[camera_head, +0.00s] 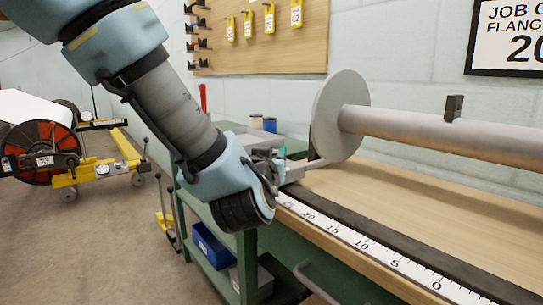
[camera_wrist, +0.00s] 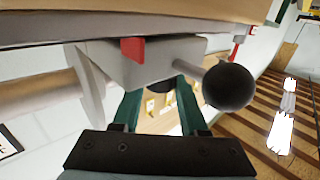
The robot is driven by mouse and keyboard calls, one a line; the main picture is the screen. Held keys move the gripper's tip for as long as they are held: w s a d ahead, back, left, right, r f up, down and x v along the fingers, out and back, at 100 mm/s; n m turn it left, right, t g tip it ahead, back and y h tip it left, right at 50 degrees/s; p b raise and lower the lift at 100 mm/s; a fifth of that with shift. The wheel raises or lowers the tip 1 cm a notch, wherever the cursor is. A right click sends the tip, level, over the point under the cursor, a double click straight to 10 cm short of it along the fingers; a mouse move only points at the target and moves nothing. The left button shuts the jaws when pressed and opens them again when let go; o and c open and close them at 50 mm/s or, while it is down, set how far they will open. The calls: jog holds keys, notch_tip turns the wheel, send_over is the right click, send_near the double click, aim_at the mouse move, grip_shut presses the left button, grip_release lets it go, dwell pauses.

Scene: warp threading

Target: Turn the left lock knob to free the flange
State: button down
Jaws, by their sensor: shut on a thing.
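The flange is a grey disc (camera_head: 333,115) on the left end of a shaft (camera_head: 440,128) above the bench. Its edge shows at left in the wrist view (camera_wrist: 86,85). A grey block (camera_wrist: 140,62) with a red pointer (camera_wrist: 133,49) sits below the flange. A black ball (camera_wrist: 229,87) on a short rod sticks out from the block. My gripper (camera_head: 268,160) is at the block's left end. In the wrist view my gripper's two green fingers (camera_wrist: 158,100) hold a dark round part, apparently the left lock knob (camera_wrist: 166,94), mostly hidden behind the block.
A black rail with a white scale (camera_head: 370,245) runs along the bench front (camera_head: 430,200). Small spools (camera_head: 263,123) stand behind my gripper. A yellow-framed cart (camera_head: 90,170) with a red-sided reel is at left.

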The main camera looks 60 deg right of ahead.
jog(key=shift+r, duration=0.1)
jog(key=shift+c, duration=2.2)
grip_release()
jog(key=v, duration=1)
jog(key=shift+s+a, duration=0.2)
jog(key=shift+a, duration=0.15)
